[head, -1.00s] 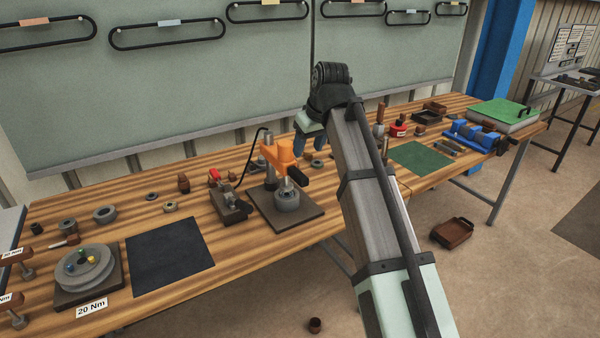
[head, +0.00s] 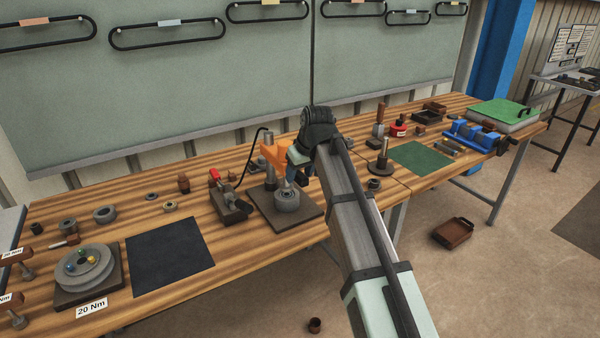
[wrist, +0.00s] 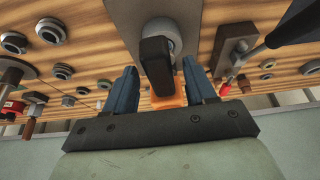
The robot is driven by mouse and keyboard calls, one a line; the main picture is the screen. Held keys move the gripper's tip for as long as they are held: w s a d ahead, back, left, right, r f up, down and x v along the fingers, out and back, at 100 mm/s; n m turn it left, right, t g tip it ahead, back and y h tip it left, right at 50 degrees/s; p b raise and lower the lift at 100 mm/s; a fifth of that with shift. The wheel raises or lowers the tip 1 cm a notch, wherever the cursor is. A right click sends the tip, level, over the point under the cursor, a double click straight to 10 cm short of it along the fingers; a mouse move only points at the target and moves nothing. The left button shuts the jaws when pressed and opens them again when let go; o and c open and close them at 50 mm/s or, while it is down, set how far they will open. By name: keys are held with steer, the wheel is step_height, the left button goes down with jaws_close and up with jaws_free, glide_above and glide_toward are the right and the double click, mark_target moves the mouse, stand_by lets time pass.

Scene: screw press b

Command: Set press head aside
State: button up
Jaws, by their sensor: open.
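The orange press head (head: 273,154) stands over the dark base plate (head: 265,206), above a grey ring-shaped part (head: 287,198). In the wrist view its black handle (wrist: 156,62) points toward me, with the orange body (wrist: 168,98) behind it. My gripper (head: 296,168) is at the right side of the press head and partly hides it. In the wrist view the blue fingers of my gripper (wrist: 159,72) are open, one on each side of the handle, with visible gaps.
A clamp with a red handle (head: 214,175) stands just left of the press. A dark mat (head: 170,257) lies bare farther left. A green mat (head: 421,157) lies right, with a post on a round base (head: 381,160) beside it. A blue vise (head: 470,137) is farther right.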

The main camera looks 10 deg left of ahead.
jaws_close()
stand_by(0.6)
